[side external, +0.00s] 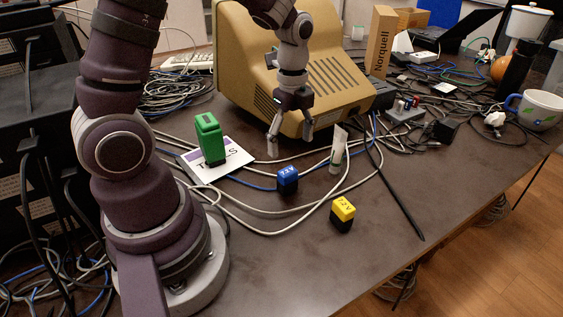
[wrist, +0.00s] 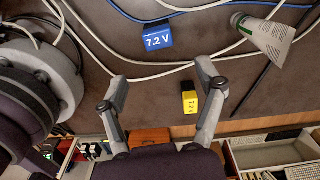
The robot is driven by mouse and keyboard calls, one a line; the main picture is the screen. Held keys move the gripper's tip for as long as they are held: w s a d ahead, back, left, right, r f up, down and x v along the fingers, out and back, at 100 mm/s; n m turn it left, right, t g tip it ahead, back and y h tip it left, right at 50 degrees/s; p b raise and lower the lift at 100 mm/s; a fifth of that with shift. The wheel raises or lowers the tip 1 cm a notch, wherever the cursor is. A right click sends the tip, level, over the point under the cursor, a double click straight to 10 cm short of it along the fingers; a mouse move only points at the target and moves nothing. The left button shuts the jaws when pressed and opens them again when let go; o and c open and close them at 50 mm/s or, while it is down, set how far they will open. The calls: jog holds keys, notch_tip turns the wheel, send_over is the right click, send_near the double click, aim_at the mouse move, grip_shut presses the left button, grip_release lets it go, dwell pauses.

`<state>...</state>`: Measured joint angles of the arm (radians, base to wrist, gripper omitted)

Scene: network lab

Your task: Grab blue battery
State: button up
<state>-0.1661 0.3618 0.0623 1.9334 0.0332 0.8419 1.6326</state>
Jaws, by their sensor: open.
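The blue battery (side external: 288,181) stands on the dark table, black at its base, with a "7.2 V" label on its blue cap. In the wrist view the blue battery (wrist: 158,37) lies beyond the fingertips, toward the top of the picture. My gripper (side external: 289,146) is open and empty above the table, behind the blue battery in the side view. The gripper is not touching the battery.
A yellow battery (side external: 343,213) stands nearer the table edge. A green battery (side external: 209,139) stands on a white card (side external: 236,158). A white tube (side external: 338,150) is right of the blue battery. Loose cables run around it. A beige monitor (side external: 240,60) stands behind.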

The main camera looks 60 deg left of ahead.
aim_at(288, 171)
jog(key=f, duration=1)
jog(key=shift+a+f, duration=0.15)
jog(key=shift+a, duration=0.25)
grip_shut()
